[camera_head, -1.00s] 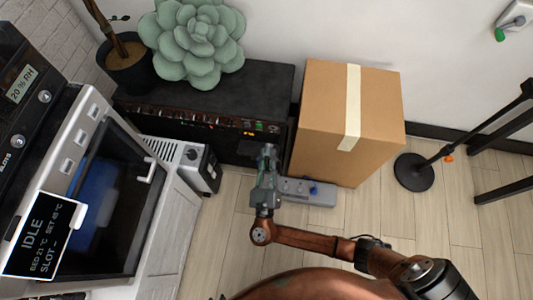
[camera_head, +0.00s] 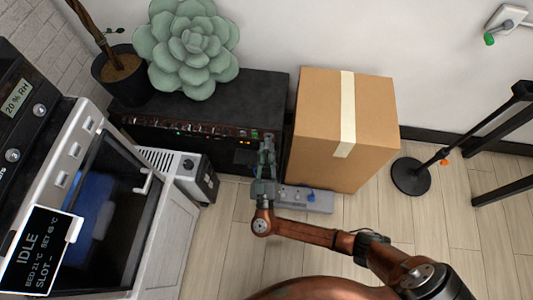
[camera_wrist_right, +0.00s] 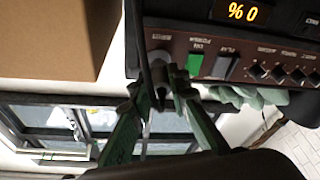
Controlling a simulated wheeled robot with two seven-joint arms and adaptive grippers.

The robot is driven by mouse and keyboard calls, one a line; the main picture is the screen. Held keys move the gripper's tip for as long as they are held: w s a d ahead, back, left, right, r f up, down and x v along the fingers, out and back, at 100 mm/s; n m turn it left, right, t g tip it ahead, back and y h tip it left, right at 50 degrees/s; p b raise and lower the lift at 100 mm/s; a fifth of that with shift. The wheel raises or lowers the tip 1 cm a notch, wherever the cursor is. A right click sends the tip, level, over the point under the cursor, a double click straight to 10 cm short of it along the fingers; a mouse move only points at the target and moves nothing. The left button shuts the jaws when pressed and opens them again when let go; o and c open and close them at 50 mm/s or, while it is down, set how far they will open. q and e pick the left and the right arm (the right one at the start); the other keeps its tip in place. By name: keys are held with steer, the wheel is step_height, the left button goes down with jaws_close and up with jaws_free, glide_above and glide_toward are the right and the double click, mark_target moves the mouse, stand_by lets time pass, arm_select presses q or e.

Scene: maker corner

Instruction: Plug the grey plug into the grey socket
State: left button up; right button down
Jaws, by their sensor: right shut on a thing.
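My right gripper (camera_head: 269,138) is at the front panel of the black amplifier (camera_head: 245,92), near its right end. In the right wrist view, its two green-grey fingers (camera_wrist_right: 161,92) are shut on the grey plug (camera_wrist_right: 160,72). A dark cable runs beside the plug. The plug points at the left end of the brown panel (camera_wrist_right: 230,45), in front of a labelled spot. The grey socket cannot be made out clearly; the plug and fingers cover that area. I cannot tell whether the plug is inside it. My left gripper is not in view.
A cardboard box (camera_head: 365,120) stands close to the right of the amplifier. A grey power strip (camera_head: 308,200) with a blue plug lies on the floor below. A machine (camera_head: 110,200) stands at left. A green plug (camera_head: 489,39) is at the wall socket (camera_head: 508,17).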

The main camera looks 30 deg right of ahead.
steer(key=shift+f, duration=0.15)
stand_by(0.8)
steer(key=shift+b, duration=0.8)
stand_by(1.2)
steer(key=shift+w+d, duration=0.3)
steer(key=shift+w, duration=0.15)
stand_by(0.4)
steer(key=c, duration=1.8)
jaws_free()
steer(key=shift+o, duration=0.2)
steer(key=v, duration=1.2)
